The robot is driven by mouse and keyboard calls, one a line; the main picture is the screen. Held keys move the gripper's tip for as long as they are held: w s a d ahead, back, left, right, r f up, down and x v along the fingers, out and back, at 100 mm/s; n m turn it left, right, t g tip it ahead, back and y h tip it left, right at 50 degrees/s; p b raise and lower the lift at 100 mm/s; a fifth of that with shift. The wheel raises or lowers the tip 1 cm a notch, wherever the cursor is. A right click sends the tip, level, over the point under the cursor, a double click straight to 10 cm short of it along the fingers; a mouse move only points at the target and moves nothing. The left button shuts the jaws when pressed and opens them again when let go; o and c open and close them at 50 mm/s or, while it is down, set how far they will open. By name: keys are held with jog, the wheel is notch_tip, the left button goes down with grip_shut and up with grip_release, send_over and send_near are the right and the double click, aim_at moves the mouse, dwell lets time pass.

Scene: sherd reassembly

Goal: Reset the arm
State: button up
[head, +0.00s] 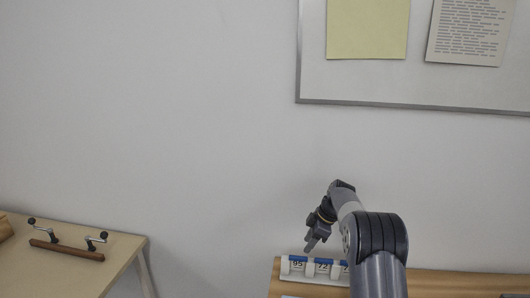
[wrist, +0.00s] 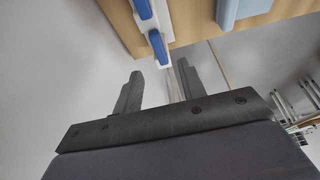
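My gripper (head: 313,243) is raised on the arm in the head view, pointing down beside the left end of a row of white holders. In the wrist view its two dark fingers (wrist: 159,76) stand apart with only a gap between them, so it is open and empty.
The row of white, blue-topped holders (head: 317,267), numbered 95 and 72 where readable, sits on a wooden table (head: 440,284). A second table (head: 60,270) at left carries a brown bar (head: 67,250) and two black-knobbed levers. A whiteboard (head: 300,60) hangs behind.

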aim_at(298, 257)
jog(key=p+x, duration=0.1)
jog(key=x, duration=0.4)
jog(key=shift+w+a+f+p, duration=0.15)
jog(key=shift+a+p, duration=0.05)
jog(key=shift+p, duration=0.1)
jog(key=shift+r, duration=0.2)
jog(key=shift+f, duration=0.2)
